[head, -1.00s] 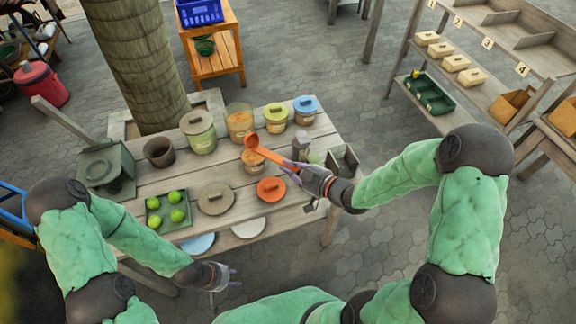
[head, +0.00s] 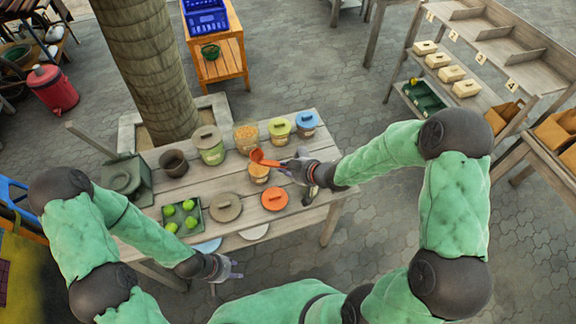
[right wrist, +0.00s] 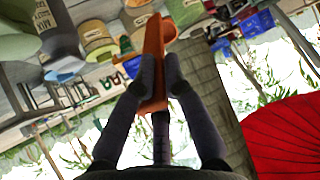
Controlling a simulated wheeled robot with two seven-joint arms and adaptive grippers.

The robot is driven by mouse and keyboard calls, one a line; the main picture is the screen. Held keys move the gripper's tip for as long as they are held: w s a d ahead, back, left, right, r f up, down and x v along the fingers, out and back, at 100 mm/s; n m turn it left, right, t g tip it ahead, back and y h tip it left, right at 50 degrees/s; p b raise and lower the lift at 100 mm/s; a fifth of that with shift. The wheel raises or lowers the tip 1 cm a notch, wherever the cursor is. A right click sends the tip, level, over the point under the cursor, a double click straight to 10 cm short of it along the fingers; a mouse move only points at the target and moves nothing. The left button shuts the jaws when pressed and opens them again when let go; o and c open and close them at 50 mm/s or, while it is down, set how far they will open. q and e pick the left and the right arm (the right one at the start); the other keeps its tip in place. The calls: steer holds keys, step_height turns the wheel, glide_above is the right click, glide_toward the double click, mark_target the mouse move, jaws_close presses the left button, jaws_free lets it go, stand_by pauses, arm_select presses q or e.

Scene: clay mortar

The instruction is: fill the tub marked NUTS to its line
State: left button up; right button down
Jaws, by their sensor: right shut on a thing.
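My right gripper (head: 291,165) is shut on the handle of an orange scoop (head: 258,156). The scoop's bowl is over or beside the rim of a small open tub (head: 259,177) with orange-brown contents. The scoop also fills the middle of the right wrist view (right wrist: 154,65), between the fingers. A larger open tub (head: 246,146) with similar contents stands just behind. Tub labels are too small to read, so I cannot tell which says NUTS. The fill line is not discernible. My left gripper (head: 232,271) is open and empty, in front of the table's near edge.
A tray (head: 167,224) of green balls and a dark pot (head: 174,163) are left.

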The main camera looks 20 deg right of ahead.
steer(key=shift+w+a+r+g+h+p, duration=0.1)
steer(key=shift+w+r+g+h+p, duration=0.15)
steer(key=shift+r+p, duration=0.5)
steer(key=shift+w+a+r+g+h+p, duration=0.15)
steer(key=shift+r+g+p, duration=0.3)
steer(key=shift+p, duration=0.55)
steer(key=shift+w+a+r+g+h+p, duration=0.1)
steer(key=shift+r+g+h+p, duration=0.1)
steer(key=shift+r+p, duration=0.6)
steer(key=w+a+r+g+h+p, duration=0.3)
steer(key=w+p, duration=0.4)
steer(key=p, duration=1)
steer(key=shift+w+a+r+g+h+p, duration=0.2)
steer(key=shift+a+r+g+h+p, duration=0.15)
steer(key=shift+a+r+g, duration=0.8)
